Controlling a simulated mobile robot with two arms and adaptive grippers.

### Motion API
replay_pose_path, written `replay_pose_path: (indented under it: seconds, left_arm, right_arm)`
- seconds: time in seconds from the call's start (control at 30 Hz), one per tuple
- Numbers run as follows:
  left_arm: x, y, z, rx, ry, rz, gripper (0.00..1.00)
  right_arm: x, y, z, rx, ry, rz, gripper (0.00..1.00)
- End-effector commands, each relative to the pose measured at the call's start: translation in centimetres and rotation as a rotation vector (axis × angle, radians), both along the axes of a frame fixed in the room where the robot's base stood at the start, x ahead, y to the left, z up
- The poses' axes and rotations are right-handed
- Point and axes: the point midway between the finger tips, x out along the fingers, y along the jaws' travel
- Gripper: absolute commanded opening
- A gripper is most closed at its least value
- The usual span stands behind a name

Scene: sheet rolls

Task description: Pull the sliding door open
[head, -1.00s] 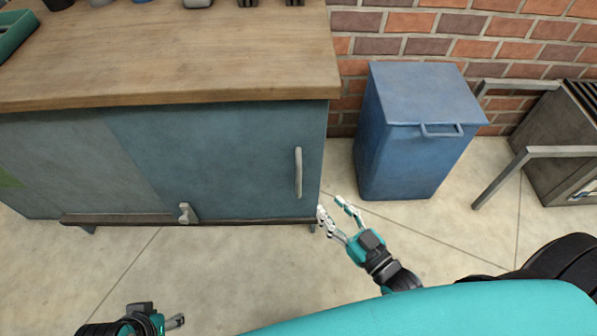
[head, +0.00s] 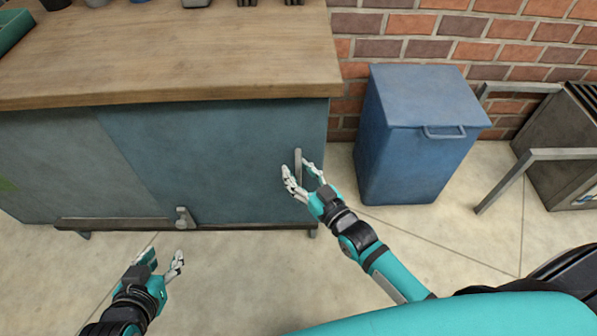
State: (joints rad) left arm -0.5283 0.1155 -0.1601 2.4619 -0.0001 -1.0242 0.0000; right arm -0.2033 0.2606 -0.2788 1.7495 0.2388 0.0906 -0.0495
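The sliding door (head: 220,150) is a blue-teal front panel of the workbench cabinet, with a pale vertical bar handle (head: 298,155) near its right edge. My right gripper (head: 301,172) is at the handle, its fingers spread to either side of it and hiding the lower part. Whether the fingers touch the handle I cannot tell. My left gripper (head: 165,262) is low in front of the cabinet, fingers apart and empty. A small grey catch (head: 183,216) sits at the bottom rail (head: 110,223), near the left part of the door.
The cabinet has a wooden top (head: 170,60) with items at its back edge. A blue lidded bin (head: 420,130) stands right of the cabinet by the brick wall. A grey metal frame (head: 510,180) and dark box (head: 565,150) are further right. The floor in front is clear.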

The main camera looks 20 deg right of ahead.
Motion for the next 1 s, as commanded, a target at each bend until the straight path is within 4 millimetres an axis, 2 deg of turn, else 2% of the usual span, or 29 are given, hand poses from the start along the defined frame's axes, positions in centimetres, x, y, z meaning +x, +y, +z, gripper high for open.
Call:
replay_pose_path:
  seconds: [0.1, 0.4, 1.0]
  left_arm:
    - [-0.01, 0.00, -0.01, 0.000, 0.001, 0.000, 0.40]
    - [0.00, 0.02, -0.02, 0.001, 0.002, 0.001, 0.40]
    - [-0.02, 0.03, -0.04, 0.000, 0.003, 0.001, 0.40]
  right_arm:
    - [-0.01, 0.00, 0.01, 0.000, 0.000, 0.000, 0.37]
    - [-0.03, -0.02, 0.01, 0.000, -0.001, 0.000, 0.00]
    - [-0.14, -0.01, -0.12, -0.001, 0.002, 0.000, 0.00]
